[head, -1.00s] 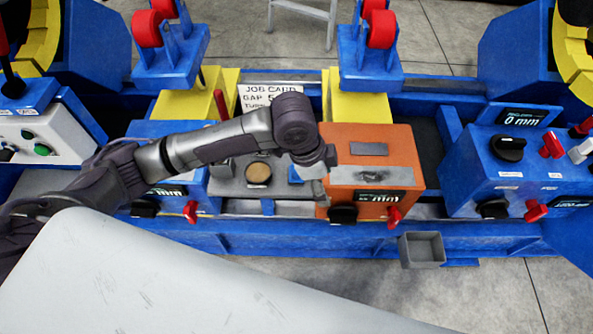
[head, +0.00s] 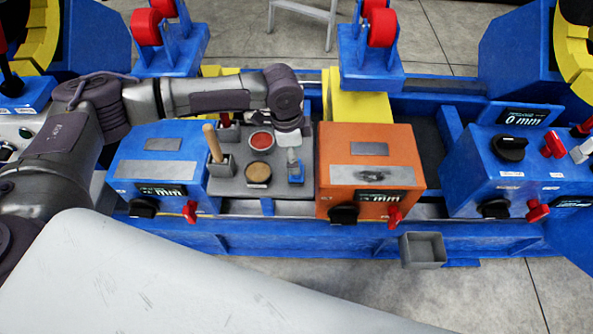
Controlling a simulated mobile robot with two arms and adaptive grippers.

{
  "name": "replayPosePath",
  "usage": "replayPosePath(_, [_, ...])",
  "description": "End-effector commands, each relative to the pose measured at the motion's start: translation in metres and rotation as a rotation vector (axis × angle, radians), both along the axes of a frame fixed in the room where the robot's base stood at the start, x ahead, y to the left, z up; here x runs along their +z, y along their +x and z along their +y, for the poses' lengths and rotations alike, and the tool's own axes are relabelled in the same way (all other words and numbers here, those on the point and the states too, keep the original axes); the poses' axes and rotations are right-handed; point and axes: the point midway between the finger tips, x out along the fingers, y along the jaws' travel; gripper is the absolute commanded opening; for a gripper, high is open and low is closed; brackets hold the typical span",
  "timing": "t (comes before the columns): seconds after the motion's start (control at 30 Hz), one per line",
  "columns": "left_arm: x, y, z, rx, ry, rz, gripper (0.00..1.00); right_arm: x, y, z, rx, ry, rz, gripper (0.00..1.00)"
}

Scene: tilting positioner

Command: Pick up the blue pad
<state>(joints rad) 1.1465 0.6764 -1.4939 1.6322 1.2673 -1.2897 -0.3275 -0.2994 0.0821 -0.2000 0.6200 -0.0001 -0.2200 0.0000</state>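A small blue piece, which looks like the blue pad (head: 296,175), is at the right side of the grey tray (head: 228,188) between the blue and orange boxes. My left gripper (head: 293,157) points down just behind and above the blue piece. Its fingers are small and seen from above, so I cannot tell whether they are open or touching the pad. My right gripper is not in view.
The tray also holds a red round pad (head: 261,140), a tan round pad (head: 258,172) and a wooden-handled tool (head: 212,143) in a holder. An orange box (head: 400,150) stands close on the right, a blue box (head: 150,155) on the left.

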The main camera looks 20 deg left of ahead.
Motion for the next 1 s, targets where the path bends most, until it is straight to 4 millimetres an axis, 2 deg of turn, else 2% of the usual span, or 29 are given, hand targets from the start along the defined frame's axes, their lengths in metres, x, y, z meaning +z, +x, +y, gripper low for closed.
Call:
replayPosePath(0.17, [-0.014,0.003,0.000,0.002,0.001,0.001,0.75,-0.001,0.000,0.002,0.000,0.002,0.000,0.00])
replayPosePath(0.4, [-0.049,0.008,-0.001,0.001,0.001,0.000,0.75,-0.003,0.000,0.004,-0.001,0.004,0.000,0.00])
replayPosePath(0.7, [-0.055,0.008,-0.002,0.000,-0.001,-0.001,0.75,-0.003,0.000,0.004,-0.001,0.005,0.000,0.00])
replayPosePath(0.77, [-0.055,0.008,-0.002,0.000,-0.001,-0.001,0.68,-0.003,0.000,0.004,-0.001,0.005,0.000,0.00])
replayPosePath(1.0, [-0.054,0.008,-0.002,0.000,-0.001,-0.001,0.28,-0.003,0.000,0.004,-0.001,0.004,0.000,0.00])
